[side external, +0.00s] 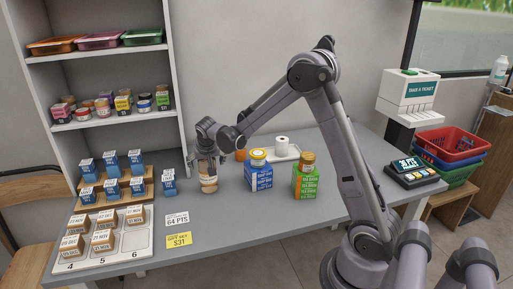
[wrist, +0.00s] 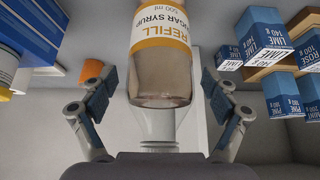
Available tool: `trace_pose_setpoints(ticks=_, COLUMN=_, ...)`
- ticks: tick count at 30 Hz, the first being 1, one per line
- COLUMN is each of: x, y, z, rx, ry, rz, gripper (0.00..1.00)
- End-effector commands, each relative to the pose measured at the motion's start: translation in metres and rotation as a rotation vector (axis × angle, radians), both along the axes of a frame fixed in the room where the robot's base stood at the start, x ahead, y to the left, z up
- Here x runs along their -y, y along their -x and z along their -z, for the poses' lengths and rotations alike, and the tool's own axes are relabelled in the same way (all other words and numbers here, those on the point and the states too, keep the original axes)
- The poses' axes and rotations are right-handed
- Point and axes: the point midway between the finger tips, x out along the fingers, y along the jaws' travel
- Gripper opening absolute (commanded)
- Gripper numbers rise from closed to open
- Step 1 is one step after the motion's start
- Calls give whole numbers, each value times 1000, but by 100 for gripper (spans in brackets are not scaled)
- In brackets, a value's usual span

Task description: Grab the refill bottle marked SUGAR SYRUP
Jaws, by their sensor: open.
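The refill bottle (wrist: 163,50) stands between my fingers in the wrist view, with a cream and orange label reading REFILL and SUGAR SYRUP, partly cut off by the top edge. In the side view the bottle (side external: 208,183) stands on the grey counter, with my gripper (side external: 207,158) around its upper part and hiding its top. In the wrist view my gripper (wrist: 155,93) is open, with one dark finger pad on each side of the bottle and a visible gap on both sides.
Blue boxes (side external: 112,164) on wooden steps stand to the left, with a lone blue box (side external: 169,183) nearer the bottle.

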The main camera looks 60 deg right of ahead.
Motion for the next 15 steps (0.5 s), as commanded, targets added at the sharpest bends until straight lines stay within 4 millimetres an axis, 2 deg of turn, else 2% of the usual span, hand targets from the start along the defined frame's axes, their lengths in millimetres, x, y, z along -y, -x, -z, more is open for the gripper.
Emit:
trace_pose_setpoints(ticks=7, x=0, y=0, z=1, rx=0, ry=0, rz=0, gripper=87)
trace_pose_setpoints(ticks=15, x=0, y=0, z=1, rx=0, ry=0, rz=0, gripper=9)
